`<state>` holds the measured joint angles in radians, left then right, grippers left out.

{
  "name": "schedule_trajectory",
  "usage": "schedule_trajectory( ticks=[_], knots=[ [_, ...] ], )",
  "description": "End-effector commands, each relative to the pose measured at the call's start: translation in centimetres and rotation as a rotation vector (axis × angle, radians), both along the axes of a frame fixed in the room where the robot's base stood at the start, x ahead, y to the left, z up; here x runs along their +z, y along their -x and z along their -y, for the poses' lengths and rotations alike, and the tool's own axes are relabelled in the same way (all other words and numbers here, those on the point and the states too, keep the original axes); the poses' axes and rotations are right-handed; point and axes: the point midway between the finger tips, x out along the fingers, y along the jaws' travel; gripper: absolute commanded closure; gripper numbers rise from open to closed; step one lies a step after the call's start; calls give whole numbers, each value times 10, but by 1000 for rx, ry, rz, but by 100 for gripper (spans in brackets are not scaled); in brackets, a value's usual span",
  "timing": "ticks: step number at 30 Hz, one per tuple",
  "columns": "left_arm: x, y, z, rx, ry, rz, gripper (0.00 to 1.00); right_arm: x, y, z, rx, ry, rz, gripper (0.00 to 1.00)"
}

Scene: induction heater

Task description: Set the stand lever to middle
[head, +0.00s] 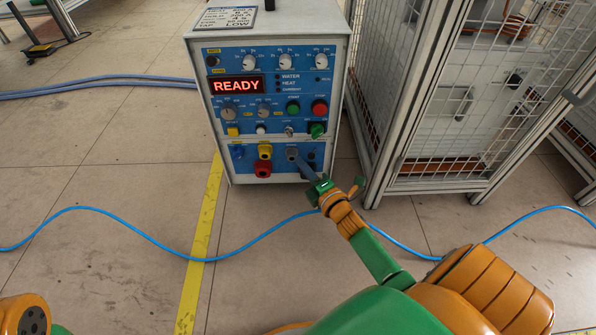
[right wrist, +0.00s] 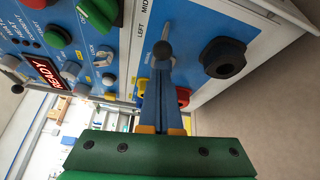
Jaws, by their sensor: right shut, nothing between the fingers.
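The heater cabinet (head: 268,60) stands upright with a lit READY display. On its lower blue panel, the stand lever (right wrist: 163,49) shows a dark round knob in the right wrist view. Labels LEFT and MID are printed beside it; which mark it points to I cannot tell. My right gripper (head: 299,164) reaches the lower panel from the front right. In the right wrist view its blue fingers (right wrist: 162,66) are shut and empty, with tips at the knob, partly hiding the lever's base. Whether they touch it I cannot tell. My left gripper is out of view.
A black round connector (right wrist: 223,58) sits beside the lever. Yellow and red sockets (head: 263,168) are left of my fingers in the head view. A mesh cage (head: 425,100) stands close on the right. A blue cable (head: 130,228) crosses the floor.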

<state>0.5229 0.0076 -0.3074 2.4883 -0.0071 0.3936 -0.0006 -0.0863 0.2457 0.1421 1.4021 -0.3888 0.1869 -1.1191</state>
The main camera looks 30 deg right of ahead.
Motion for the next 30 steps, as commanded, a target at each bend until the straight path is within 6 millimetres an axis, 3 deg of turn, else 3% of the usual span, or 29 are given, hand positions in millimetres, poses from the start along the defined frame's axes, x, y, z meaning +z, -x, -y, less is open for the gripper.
schedule_trajectory(
  ticks=[5,30],
  knots=[
    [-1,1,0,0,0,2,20,2,4,9,1,1,0,100],
    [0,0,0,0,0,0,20,3,9,13,93,2,0,100]
  ],
)
